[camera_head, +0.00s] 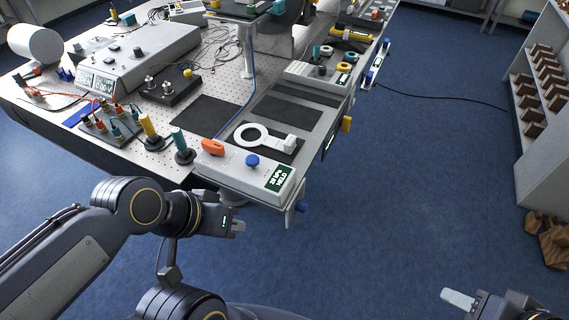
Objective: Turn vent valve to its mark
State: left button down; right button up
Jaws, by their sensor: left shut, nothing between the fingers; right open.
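A pale test box (232,177) stands at the near corner of the table, with a display (280,178) reading about "28 kPa HOLD". On its top are an orange lever (212,147) and a blue knob (252,161). I cannot tell which of these is the vent valve, and no mark is legible. My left gripper (239,227) is shut and empty, just in front of and below the box, apart from the handles. My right gripper (458,299) is open and empty at the bottom right, far from the table.
A white ring-shaped tool (256,137) lies behind the box on a dark mat. Plugs with yellow (149,126) and teal (180,140) tops stand left of the box. A shelf (525,130) with brown blocks stands at the right. The blue floor between is open, crossed by a black cable.

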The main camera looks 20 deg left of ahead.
aim_at(215, 148)
jog(key=u, duration=1.35)
jog(key=i+j+u, duration=0.25)
jog(key=i, duration=0.25)
jog(key=j, duration=0.1)
